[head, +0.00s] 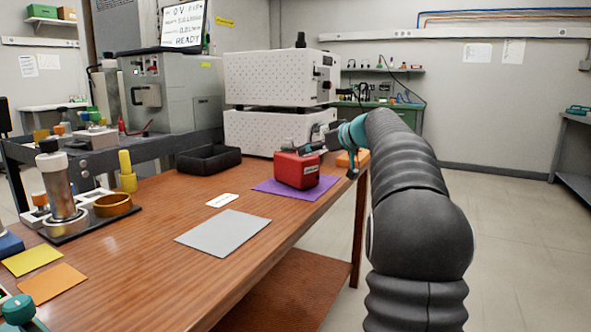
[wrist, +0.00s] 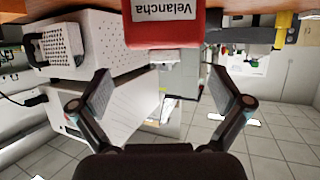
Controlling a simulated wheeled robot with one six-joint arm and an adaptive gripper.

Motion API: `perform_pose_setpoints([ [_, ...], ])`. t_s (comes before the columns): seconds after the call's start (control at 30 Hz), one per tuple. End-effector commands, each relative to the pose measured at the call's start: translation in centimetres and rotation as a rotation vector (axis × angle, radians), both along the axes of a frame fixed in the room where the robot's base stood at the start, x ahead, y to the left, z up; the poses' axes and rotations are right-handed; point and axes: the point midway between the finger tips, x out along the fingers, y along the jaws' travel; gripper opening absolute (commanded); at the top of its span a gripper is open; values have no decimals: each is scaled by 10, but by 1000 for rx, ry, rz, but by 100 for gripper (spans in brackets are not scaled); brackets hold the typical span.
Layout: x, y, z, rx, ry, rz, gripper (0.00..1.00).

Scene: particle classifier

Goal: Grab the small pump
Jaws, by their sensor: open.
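A red boxy unit (head: 297,171), which looks like the small pump, stands on a purple mat (head: 267,187) near the table's right edge. A pale label is on its front. In the wrist view, which is upside down, the red unit (wrist: 165,28) fills the top middle, its label reading "Velancha". My gripper (head: 322,138) is at the unit's upper right in the head view, partly hidden by the wrist. In the wrist view my gripper (wrist: 166,92) is open and empty, its fingers spread wide. The red unit lies beyond the fingers in the picture, not clearly between them.
A black tray (head: 208,160) and stacked white machines (head: 277,80) stand behind the mat. A grey sheet (head: 223,232) and a small white card (head: 222,200) lie in front. An orange item (head: 351,158) is at the table's right edge. Open floor lies to the right.

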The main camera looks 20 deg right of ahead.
Motion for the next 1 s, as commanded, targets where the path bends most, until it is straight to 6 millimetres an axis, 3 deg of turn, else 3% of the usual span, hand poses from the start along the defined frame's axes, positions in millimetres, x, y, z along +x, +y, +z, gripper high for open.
perform_pose_setpoints([
  [0.13, 20, 6, -8, -1, 1, 1, 100],
  [0.47, 35, 13, -16, 0, 1, 1, 100],
  [0.77, 67, 26, -33, -1, 2, 0, 100],
  [1.0, 71, 26, -35, -2, 0, -1, 100],
])
